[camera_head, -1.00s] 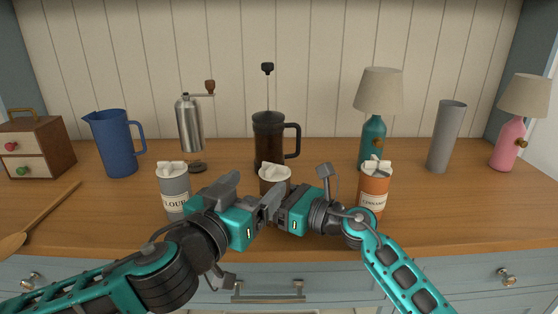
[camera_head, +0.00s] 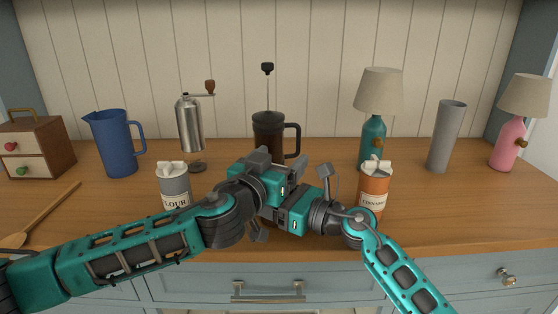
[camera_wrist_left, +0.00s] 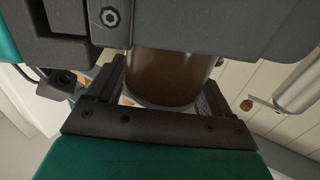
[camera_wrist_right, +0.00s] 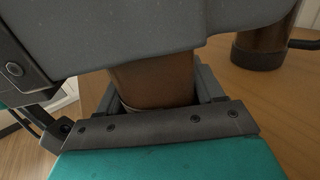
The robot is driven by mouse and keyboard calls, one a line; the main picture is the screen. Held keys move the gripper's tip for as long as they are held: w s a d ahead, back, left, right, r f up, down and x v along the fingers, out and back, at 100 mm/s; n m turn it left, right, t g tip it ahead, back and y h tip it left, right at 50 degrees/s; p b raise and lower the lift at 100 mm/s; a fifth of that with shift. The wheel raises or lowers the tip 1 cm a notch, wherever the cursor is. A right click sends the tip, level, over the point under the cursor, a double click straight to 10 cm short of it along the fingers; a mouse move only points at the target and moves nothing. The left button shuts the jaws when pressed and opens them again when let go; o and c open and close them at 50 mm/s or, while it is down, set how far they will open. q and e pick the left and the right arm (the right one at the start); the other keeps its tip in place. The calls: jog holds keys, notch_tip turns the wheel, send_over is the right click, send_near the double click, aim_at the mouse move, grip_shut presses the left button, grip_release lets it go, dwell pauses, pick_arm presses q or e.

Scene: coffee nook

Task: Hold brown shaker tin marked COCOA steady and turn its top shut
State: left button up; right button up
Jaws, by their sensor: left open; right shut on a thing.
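The brown cocoa tin is hidden behind my grippers in the head view. In the right wrist view the brown tin (camera_wrist_right: 150,82) stands between the fingers of my right gripper (camera_wrist_right: 155,100), which is shut on it. My right gripper also shows at the middle of the head view, coming in from the right. My left gripper (camera_head: 268,168) is open, at about the height of the tin's top. In the left wrist view a brown cylinder (camera_wrist_left: 170,75), apparently the tin, shows between its fingers. I cannot tell whether they touch it. The tin's marking and top are hidden.
A grey flour tin (camera_head: 174,188) stands left of the grippers, an orange tin (camera_head: 373,188) right. The French press (camera_head: 268,130) stands close behind. The grinder (camera_head: 189,122), blue jug (camera_head: 117,145) and teal lamp (camera_head: 374,140) are farther back. A wooden spoon (camera_head: 45,212) lies left.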

pick_arm(q)
jog(key=shift+c, duration=0.5)
jog(key=c, duration=0.9)
jog(key=shift+f+m+h, duration=0.15)
jog(key=shift+m+h, duration=0.15)
jog(key=shift+h, duration=0.2)
jog(key=m+g+h, duration=0.2)
jog(key=g+h, duration=0.1)
jog(key=shift+s+d+m, duration=0.15)
jog(key=shift+m, duration=0.25)
jog(key=m+g+h, duration=0.2)
jog(key=g, duration=0.1)
jog(key=m+g+h, duration=0.1)
jog(key=h, duration=0.1)
jog(key=shift+s+d+m+g, duration=0.25)
jog(key=shift+m+g, duration=0.15)
jog(key=shift+s+d+m+g+h, duration=0.15)
jog(key=shift+m+g+h, duration=0.45)
jog(key=shift+m+g, duration=0.5)
jog(key=shift+g, duration=0.3)
